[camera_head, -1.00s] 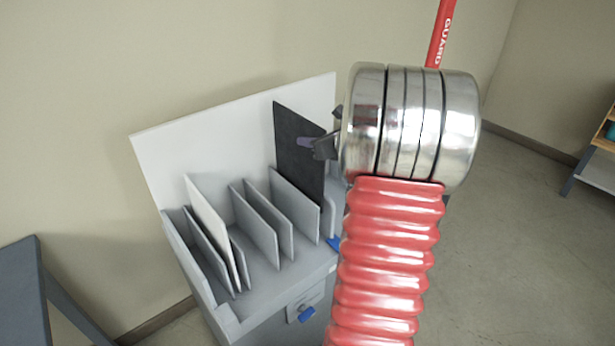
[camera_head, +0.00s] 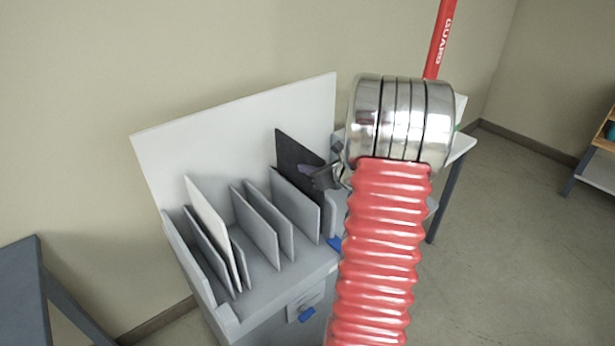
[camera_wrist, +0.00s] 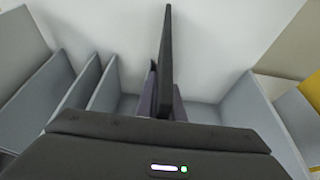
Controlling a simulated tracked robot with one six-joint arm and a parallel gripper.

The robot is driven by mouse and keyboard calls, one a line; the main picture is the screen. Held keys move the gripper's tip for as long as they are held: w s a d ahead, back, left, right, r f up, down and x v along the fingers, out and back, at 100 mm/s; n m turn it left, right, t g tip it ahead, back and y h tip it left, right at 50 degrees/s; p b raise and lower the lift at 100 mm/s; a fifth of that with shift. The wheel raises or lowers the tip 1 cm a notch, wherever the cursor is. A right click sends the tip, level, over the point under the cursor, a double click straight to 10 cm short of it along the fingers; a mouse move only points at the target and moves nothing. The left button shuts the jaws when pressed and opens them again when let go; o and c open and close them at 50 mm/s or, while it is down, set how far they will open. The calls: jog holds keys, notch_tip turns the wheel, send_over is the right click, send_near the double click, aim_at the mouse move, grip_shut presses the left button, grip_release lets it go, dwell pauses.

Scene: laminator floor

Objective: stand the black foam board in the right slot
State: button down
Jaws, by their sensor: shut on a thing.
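The black foam board (camera_head: 298,155) stands upright at the right end of the grey slotted rack (camera_head: 262,285). Its lower part is hidden behind the rightmost divider (camera_head: 296,203). My gripper (camera_head: 314,174) is shut on the board near its right edge. In the wrist view the board (camera_wrist: 166,60) is seen edge-on between my gripper's fingers (camera_wrist: 163,100). It is above or within the gap between a grey divider (camera_wrist: 104,88) on the left and a grey wall (camera_wrist: 255,112) on the right, apart from both. Its bottom edge is hidden, so I cannot tell whether it touches the floor.
A white board (camera_head: 210,230) leans in a left slot of the rack. A tall white panel (camera_head: 230,115) stands behind the rack. A grey table (camera_head: 20,295) is at the left, and a light-topped table (camera_head: 462,146) is behind my arm at the right.

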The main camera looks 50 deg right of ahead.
jog(key=shift+f, duration=1.5)
jog(key=c, duration=1.9)
grip_release()
jog(key=shift+f, duration=0.1)
jog(key=v, duration=1.2)
